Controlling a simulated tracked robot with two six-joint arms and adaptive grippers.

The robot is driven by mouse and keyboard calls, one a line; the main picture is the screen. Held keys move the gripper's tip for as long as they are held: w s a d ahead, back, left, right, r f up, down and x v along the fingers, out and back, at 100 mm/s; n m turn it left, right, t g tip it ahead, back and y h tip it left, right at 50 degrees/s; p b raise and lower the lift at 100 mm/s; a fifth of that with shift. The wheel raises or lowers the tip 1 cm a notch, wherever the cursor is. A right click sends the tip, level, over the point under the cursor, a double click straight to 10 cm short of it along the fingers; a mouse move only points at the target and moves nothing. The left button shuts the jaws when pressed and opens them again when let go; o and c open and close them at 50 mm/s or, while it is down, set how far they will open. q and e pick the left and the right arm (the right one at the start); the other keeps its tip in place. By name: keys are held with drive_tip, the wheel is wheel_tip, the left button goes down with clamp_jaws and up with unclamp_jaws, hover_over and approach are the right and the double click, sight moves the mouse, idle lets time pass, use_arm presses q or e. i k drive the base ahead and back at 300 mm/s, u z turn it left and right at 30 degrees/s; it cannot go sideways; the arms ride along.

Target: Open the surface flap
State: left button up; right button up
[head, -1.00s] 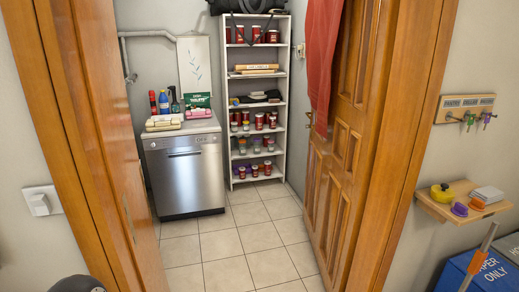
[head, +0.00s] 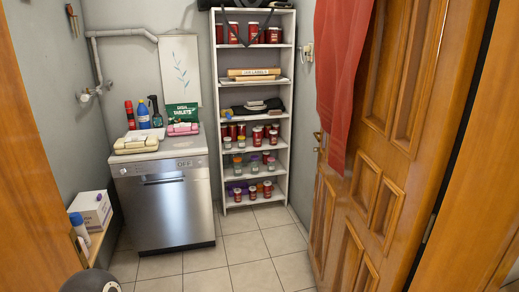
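No thing in view is clearly marked as the surface flap. A steel dishwasher (head: 165,212) stands at the back left of the small room, with its front door shut upright and a dark handle slot near the top. Its white top (head: 185,150) carries two pale flat packs or boxes, bottles and a green tablets box. No gripper shows in the head view. A dark rounded part at the bottom left edge seems to be mine.
A white shelf (head: 213,110) with jars stands right of the dishwasher. The wooden door (head: 372,165) with a hanging red cloth (head: 338,70) stands open at the right. A white box (head: 90,210) sits low at the left. The tiled floor (head: 240,250) between is clear.

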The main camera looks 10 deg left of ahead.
sight(133, 138)
drive_tip(key=u, duration=0.15)
drive_tip(key=i, duration=1.4)
drive_tip(key=u, duration=0.6)
drive_tip(key=i, duration=1.35)
drive_tip(key=u, duration=0.45)
drive_tip(key=i, duration=0.65)
drive_tip(key=u, duration=0.2)
